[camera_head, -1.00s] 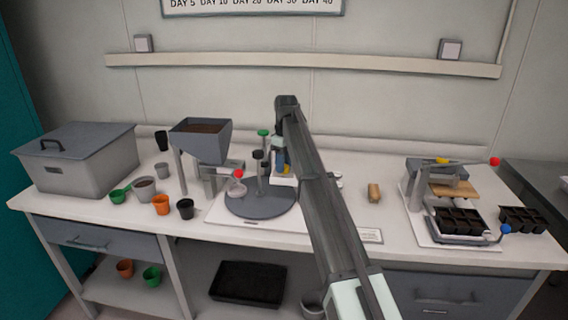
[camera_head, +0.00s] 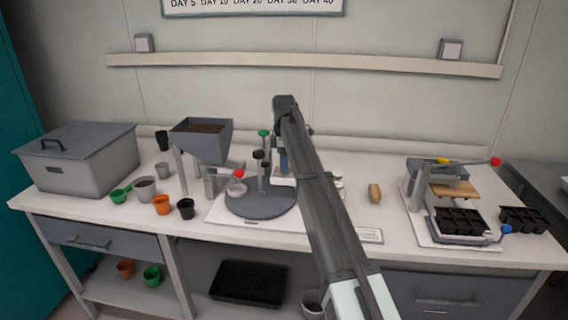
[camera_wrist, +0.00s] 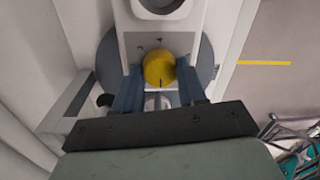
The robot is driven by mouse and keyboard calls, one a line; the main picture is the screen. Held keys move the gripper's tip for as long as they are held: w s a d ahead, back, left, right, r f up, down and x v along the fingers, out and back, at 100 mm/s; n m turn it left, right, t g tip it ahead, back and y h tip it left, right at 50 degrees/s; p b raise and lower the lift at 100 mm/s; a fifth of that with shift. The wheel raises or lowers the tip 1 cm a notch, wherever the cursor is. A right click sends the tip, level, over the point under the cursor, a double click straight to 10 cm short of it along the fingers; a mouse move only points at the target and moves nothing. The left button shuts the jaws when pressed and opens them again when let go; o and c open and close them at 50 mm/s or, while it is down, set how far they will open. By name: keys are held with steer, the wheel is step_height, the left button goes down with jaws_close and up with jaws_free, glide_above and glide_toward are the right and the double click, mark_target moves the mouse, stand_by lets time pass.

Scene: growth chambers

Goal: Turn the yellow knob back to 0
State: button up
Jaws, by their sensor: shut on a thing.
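The yellow knob (camera_wrist: 159,68) sits on a pale panel (camera_wrist: 134,48) in the wrist view. Small dark marks show on the panel above it. A short dark line shows on the knob's lower part, on the side towards my gripper's body. My gripper (camera_wrist: 160,78) has one blue finger on each side of the knob and is shut on it. In the head view my gripper (camera_head: 284,161) is at the back of the round grey turntable (camera_head: 262,205), and the knob is hidden there. I cannot read a 0.
A hopper of soil (camera_head: 201,140) stands left of the turntable. A tan roll (camera_head: 375,193) lies to the right. A press with black cell trays (camera_head: 461,221) stands at the far right.

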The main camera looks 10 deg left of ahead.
steer(key=shift+a, duration=0.1)
stand_by(0.3)
steer(key=o, duration=1.1)
steer(key=shift+c, duration=0.2)
steer(key=shift+r, duration=0.1)
step_height(320, 180, up, 14)
steer(key=shift+w+f, duration=0.2)
steer(key=shift+w, duration=0.2)
